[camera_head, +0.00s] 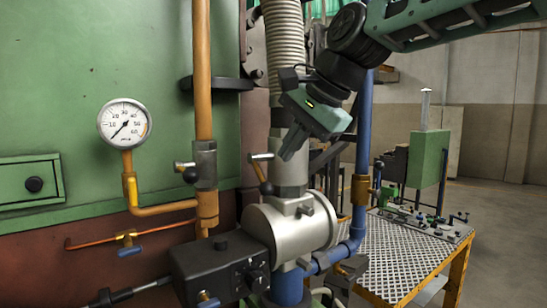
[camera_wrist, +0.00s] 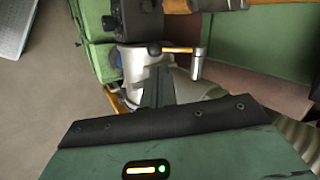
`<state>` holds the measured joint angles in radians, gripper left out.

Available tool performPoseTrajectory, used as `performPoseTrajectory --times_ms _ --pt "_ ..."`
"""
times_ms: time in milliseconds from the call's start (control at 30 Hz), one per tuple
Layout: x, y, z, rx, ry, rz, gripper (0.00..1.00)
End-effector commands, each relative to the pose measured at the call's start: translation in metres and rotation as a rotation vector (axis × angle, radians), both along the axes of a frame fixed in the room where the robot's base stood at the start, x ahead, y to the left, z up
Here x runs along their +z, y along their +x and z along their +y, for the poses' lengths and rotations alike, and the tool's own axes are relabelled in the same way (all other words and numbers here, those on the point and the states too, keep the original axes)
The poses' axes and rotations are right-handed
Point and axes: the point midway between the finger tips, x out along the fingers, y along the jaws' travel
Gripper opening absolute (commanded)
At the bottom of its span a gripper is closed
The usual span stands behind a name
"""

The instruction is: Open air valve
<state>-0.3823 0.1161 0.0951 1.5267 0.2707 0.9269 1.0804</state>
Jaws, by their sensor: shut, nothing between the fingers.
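A silver valve body (camera_head: 291,230) sits below the ribbed duct, and it also shows in the wrist view (camera_wrist: 131,62). A lever with a silver cross handle (camera_head: 262,157) stands up from it. In the wrist view the lever's orange rod ends in this silver handle (camera_wrist: 198,63). No label tells me that this is the air valve. My gripper (camera_head: 287,154) is shut and empty, its tips pointing down just right of the lever handle. In the wrist view the closed fingers (camera_wrist: 157,78) lie beside the lever. I cannot tell whether they touch it.
A black control box (camera_head: 220,268) adjoins the valve body. An orange pipe (camera_head: 202,70) with a small valve (camera_head: 204,163) stands to the left, near a pressure gauge (camera_head: 124,124). A blue pipe (camera_head: 362,140) and a metal-topped table (camera_head: 400,262) are to the right.

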Motion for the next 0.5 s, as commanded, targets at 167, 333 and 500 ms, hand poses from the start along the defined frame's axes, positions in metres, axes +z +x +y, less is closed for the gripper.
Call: performPoseTrajectory --times_ms 167,333,500 --pt "-0.021 0.013 0.016 0.001 -0.002 0.004 0.00" --pt "-0.034 0.022 0.026 0.001 -0.001 0.001 0.00" --pt "-0.040 0.025 0.030 0.002 0.000 0.000 0.00"
